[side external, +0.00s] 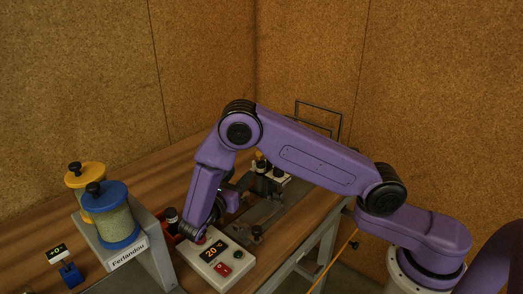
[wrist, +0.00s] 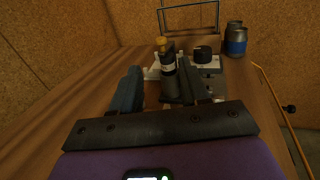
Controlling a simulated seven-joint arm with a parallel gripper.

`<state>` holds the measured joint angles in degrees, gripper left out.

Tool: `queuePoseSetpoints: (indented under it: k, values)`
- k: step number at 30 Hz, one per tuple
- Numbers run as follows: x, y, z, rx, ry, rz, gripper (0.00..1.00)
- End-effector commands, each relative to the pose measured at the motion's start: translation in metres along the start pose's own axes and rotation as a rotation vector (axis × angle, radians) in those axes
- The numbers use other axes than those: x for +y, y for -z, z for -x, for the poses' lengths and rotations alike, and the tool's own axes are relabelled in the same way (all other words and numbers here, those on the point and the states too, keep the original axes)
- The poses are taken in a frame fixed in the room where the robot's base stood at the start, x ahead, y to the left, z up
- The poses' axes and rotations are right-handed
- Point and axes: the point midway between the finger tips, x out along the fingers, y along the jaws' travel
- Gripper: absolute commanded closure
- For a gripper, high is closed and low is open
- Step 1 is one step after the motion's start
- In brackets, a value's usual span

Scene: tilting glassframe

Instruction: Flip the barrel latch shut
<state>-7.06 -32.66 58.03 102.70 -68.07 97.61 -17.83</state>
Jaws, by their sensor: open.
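I cannot pick out the barrel latch for certain. A grey metal plate (side external: 262,212) with small fittings lies on the bench, and a dark knob (side external: 257,231) sits at its near end. My gripper (wrist: 162,76) is open in the wrist view, its two dark fingers apart. A dark cylinder with a yellow top (wrist: 168,72) stands beyond and between the fingers; I see no contact. In the side view my purple wrist hangs low over the bench beside the plate, and the fingers are mostly hidden behind it.
A control box (side external: 218,262) reading 20°C is close to my wrist. A grey stand (side external: 153,245) holds yellow and blue-lidded jars at left. A wire frame (side external: 319,107) rises at the back; it also shows in the wrist view (wrist: 189,6). Bare bench (side external: 150,178) lies behind the jars.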

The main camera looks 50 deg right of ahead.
Motion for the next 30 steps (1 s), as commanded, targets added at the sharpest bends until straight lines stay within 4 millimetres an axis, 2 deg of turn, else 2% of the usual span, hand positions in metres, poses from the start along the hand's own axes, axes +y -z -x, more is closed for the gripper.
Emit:
queuePoseSetpoints:
  k: [21,27,30]
  values:
    - [-0.002,0.000,-0.131,0.003,0.004,0.000,0.55]
    - [-0.001,0.001,-0.152,0.003,0.002,0.000,0.55]
    - [-0.001,0.001,-0.156,0.003,0.002,0.000,0.55]
